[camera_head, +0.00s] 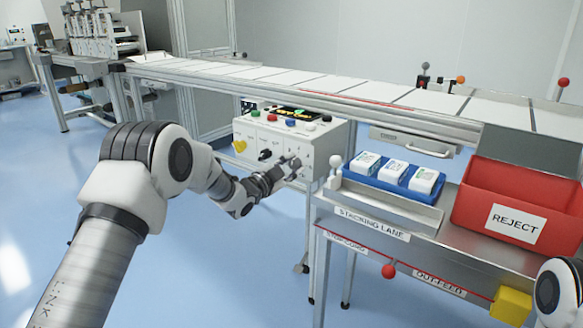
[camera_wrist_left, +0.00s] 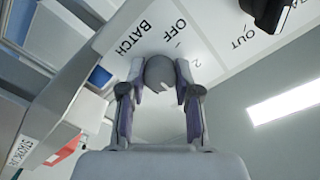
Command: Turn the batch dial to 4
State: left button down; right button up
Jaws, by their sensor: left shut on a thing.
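The batch dial (camera_wrist_left: 159,72) is a grey round knob on the white panel of the control box (camera_head: 325,152). In the left wrist view, the printed word BATCH, an OFF mark and a 2 show around it. A pale notch shows on the dial's lower right side; I cannot tell which setting it points to. My left gripper (camera_wrist_left: 158,80) is shut on the dial, one finger on each side. In the head view the left gripper (camera_head: 288,172) reaches the box front and largely hides the dial. My right gripper is out of view.
A yellow knob (camera_head: 240,146) and a black knob (camera_head: 265,155) sit left of the gripper, below buttons and a lit display (camera_head: 294,114). A blue tray (camera_head: 380,185) with white packs and a red reject bin (camera_head: 515,200) stand at right. The conveyor (camera_head: 330,88) runs behind.

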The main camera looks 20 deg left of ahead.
pick_arm(q)
jog(key=m+b, duration=0.1)
jog(key=m, duration=0.3)
jog(key=shift+f+m, duration=0.15)
jog(key=shift+m, duration=0.15)
jog(key=m+b, duration=0.2)
jog(key=m, duration=0.3)
dwell(0.4)
jog(key=c, duration=0.8)
grip_release()
jog(key=v, duration=1.2)
